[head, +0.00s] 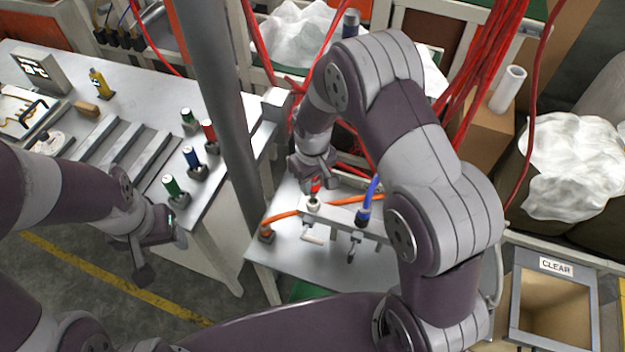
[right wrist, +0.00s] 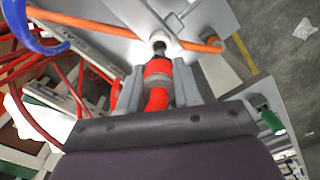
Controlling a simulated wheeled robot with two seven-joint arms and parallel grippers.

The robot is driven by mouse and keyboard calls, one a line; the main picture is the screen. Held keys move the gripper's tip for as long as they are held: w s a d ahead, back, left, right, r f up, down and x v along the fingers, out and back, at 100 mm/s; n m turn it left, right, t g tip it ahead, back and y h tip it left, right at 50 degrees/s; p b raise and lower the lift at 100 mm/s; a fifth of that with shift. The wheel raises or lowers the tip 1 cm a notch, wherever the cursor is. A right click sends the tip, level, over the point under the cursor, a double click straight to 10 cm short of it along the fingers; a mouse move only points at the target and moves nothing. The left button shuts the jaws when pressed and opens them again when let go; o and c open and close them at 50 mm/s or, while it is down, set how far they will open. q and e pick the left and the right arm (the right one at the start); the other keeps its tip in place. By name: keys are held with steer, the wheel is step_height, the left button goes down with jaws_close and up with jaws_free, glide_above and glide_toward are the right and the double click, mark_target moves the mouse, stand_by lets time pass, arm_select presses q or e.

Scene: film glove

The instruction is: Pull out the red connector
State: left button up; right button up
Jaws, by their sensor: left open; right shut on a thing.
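The red connector (head: 316,186) is at the white fixture on the small table, near the fixture's left end. It also shows in the right wrist view (right wrist: 157,68), between the two grey fingers. My right gripper (head: 314,178) is shut on the red connector from above. The connector's dark tip points at a pale round socket (right wrist: 158,45); I cannot tell whether it is still seated. My left gripper (head: 160,250) is open and empty, beside the left workbench and away from the connector.
A blue connector with a blue cable (head: 363,214) stands right of the red one. An orange cable (head: 285,216) runs along the fixture. A grey pole (head: 228,110) rises left of the table. The left workbench (head: 140,85) holds several coloured cylinders. A CLEAR bin (head: 514,305) stands at right.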

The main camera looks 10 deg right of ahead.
step_height(320, 180, up, 3)
steer(key=p, duration=0.2)
steer(key=shift+r+p, duration=0.1)
steer(key=shift+p, duration=0.25)
